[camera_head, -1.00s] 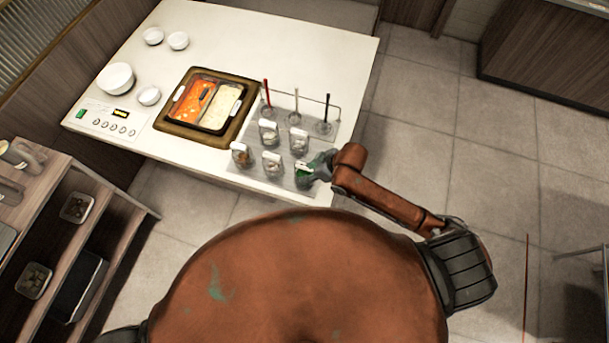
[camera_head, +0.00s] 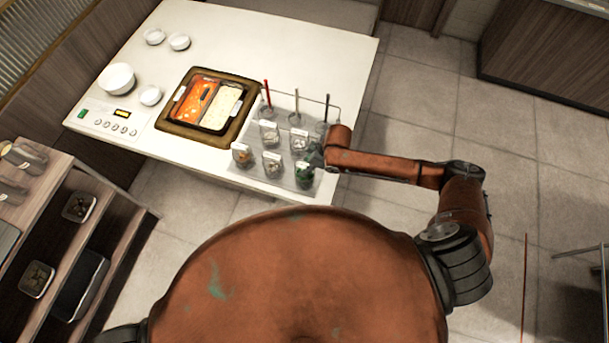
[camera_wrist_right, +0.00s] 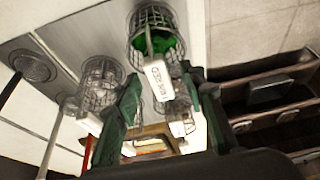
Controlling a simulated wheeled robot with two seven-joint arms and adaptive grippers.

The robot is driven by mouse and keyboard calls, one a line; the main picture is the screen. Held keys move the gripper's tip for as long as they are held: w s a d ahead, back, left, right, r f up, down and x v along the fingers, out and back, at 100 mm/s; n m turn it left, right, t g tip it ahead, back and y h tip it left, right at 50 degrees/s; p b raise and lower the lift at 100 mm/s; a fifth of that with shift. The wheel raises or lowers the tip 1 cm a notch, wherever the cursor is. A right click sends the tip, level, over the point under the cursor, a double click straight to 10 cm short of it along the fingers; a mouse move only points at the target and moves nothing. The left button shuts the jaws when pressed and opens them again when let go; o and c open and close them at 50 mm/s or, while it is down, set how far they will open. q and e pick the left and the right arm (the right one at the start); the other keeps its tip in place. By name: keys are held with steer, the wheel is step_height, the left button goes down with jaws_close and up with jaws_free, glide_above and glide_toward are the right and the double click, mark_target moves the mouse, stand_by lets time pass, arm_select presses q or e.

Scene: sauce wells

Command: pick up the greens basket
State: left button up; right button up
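The greens basket (camera_head: 304,179) is a small wire basket with green contents at the near right corner of the grey basket area on the counter. In the right wrist view, the wire basket with green inside (camera_wrist_right: 157,45) is beyond the fingertips, with a white label tag hanging toward them. My right gripper (camera_head: 316,156) is close beside the basket, on its far right side. In the wrist view, its two fingers (camera_wrist_right: 166,88) are spread apart, with the tag showing between them. I cannot tell whether they touch it. My left gripper is not in view.
Several other wire baskets (camera_head: 271,163) with white tags stand close by. A rack with upright ladles (camera_head: 295,117) is behind them. A wooden-framed tray (camera_head: 166,127) holds orange and white sauces. White bowls (camera_head: 117,77) sit at left. The counter's back right is clear.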

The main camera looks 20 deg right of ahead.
steer(key=shift+x, duration=0.9)
steer(key=shift+c, duration=0.2)
steer(key=shift+r, duration=0.1)
jaws_close()
